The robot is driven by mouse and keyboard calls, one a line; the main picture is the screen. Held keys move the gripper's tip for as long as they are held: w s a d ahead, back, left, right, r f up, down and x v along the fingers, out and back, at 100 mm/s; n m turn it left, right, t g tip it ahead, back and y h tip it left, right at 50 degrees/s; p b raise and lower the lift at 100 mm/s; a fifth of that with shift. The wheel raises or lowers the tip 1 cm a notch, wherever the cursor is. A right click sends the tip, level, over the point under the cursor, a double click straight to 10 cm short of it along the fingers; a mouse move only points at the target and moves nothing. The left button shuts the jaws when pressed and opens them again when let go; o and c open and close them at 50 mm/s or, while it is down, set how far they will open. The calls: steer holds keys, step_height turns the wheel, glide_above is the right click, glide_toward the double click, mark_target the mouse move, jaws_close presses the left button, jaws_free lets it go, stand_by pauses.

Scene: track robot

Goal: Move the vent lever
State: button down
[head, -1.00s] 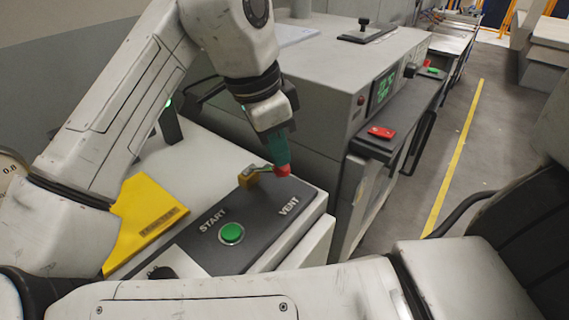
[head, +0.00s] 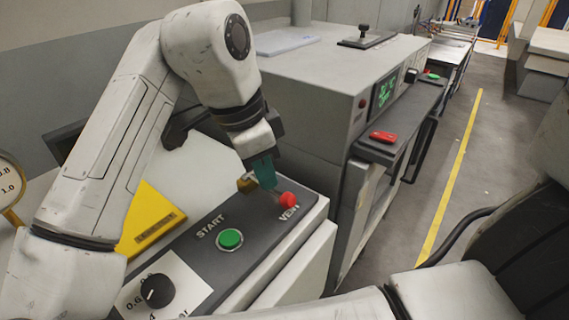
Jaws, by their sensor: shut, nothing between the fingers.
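The vent lever (head: 288,200) ends in a red ball knob, which sits over the VENT label on the dark panel (head: 190,270). Its brass-coloured pivot block (head: 246,184) shows at the left of my gripper. My gripper (head: 266,186) has teal fingers that point down between the pivot block and the red knob. The fingers are shut and hold nothing. They hide much of the lever's arm. I cannot tell whether they touch it.
On the panel are a green START button (head: 230,239) and a black dial (head: 157,290). A yellow wedge (head: 150,218) stands behind the panel. A grey machine (head: 325,75) with a green-lit display rises close behind my gripper; a red part (head: 383,137) lies on its ledge.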

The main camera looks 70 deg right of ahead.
steer(key=shift+w+a+r, duration=0.15)
steer(key=shift+w+a, duration=0.15)
steer(key=v, duration=1)
steer(key=shift+r, duration=0.4)
